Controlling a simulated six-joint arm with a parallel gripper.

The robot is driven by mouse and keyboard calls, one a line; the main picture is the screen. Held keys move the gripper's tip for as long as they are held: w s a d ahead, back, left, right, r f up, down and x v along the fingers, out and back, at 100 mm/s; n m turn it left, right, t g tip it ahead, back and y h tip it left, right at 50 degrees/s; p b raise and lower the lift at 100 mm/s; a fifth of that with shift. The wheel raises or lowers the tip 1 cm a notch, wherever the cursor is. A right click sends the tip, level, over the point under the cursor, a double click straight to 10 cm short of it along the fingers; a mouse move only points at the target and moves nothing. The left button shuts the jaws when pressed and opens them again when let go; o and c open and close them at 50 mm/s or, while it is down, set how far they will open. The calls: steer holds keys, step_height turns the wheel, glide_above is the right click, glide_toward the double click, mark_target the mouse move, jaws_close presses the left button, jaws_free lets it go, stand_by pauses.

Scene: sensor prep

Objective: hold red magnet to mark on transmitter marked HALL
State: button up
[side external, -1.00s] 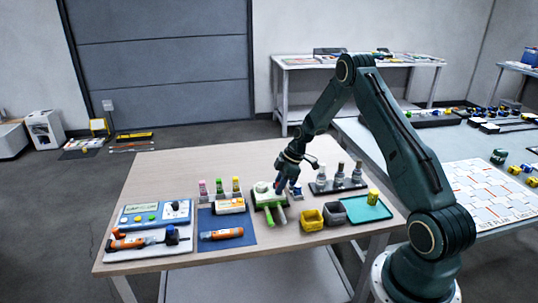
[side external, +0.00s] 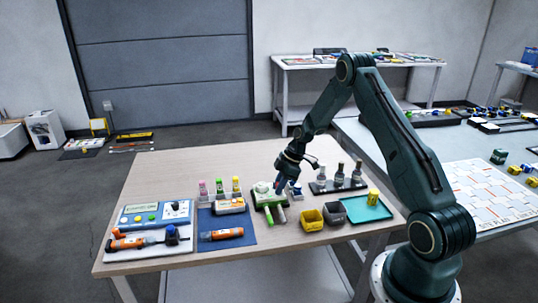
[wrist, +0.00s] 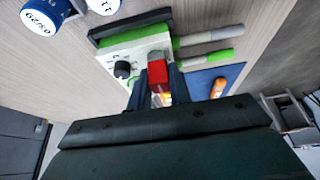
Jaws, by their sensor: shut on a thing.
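My gripper (side external: 280,188) points down at the white and green block (side external: 262,190) in the middle of the wooden table. In the wrist view, my gripper (wrist: 159,84) is shut on the red magnet (wrist: 157,73), which sits between the dark fingertips. The magnet is over or against the near right part of the block's white face (wrist: 132,54); I cannot tell whether it touches. A black knob (wrist: 122,70) stands beside it on that face. The marks there are too small to read, so I cannot make out HALL.
Two green and grey rods (wrist: 206,57) extend from the block's side. A blue mat (side external: 240,240) with an orange tool (side external: 222,234) lies left. A yellow bin (side external: 311,220), a grey bin (side external: 334,214) and a rack of bottles (side external: 340,183) stand right. The table's back is clear.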

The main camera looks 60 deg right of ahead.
steer(key=shift+r, duration=3.5)
